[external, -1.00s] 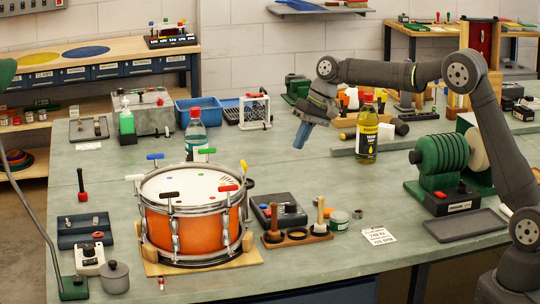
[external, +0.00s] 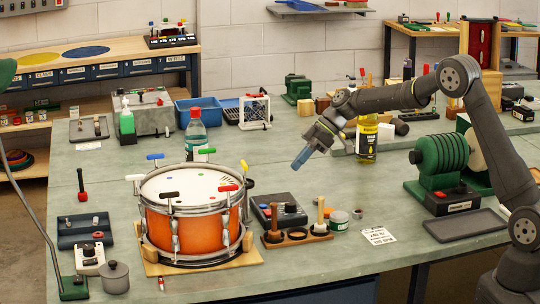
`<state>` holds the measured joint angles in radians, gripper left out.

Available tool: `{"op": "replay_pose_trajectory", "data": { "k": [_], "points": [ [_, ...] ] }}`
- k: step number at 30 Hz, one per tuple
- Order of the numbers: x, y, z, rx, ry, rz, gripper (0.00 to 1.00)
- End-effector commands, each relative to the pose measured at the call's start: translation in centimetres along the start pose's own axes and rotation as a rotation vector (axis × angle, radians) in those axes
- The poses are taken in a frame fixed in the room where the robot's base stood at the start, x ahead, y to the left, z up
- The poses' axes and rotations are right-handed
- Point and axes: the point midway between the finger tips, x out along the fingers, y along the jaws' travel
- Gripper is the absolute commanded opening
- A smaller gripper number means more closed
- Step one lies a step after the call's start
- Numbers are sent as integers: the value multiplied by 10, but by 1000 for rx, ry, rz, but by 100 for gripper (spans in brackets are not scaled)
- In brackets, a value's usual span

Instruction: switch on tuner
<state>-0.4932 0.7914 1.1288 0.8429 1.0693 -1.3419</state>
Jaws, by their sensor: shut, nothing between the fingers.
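No device is readably labelled as a tuner, so I cannot tell which one it is. A dark flat box (external: 279,211) with coloured controls lies right of the orange drum (external: 190,226). A small white box (external: 90,259) with a dark knob stands at the front left of the bench. My gripper (external: 299,163) is shut and empty, with bluish fingers pointing down and left. It hangs above the bench, behind and a little right of the dark box, apart from everything. Whether any device is on is too small to see.
A wooden rack with upright handled tools (external: 297,236) is in front of the dark box. A green machine (external: 440,165) stands at right. Bare bench lies below my gripper.

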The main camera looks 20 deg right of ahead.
Motion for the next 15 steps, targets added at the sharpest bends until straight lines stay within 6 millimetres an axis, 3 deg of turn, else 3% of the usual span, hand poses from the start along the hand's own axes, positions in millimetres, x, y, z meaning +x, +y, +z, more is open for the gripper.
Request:
{"op": "replay_pose_trajectory", "data": {
  "k": [15],
  "points": [
    [2, 2, 2, -54, 16, 0, 0]
  ]
}}
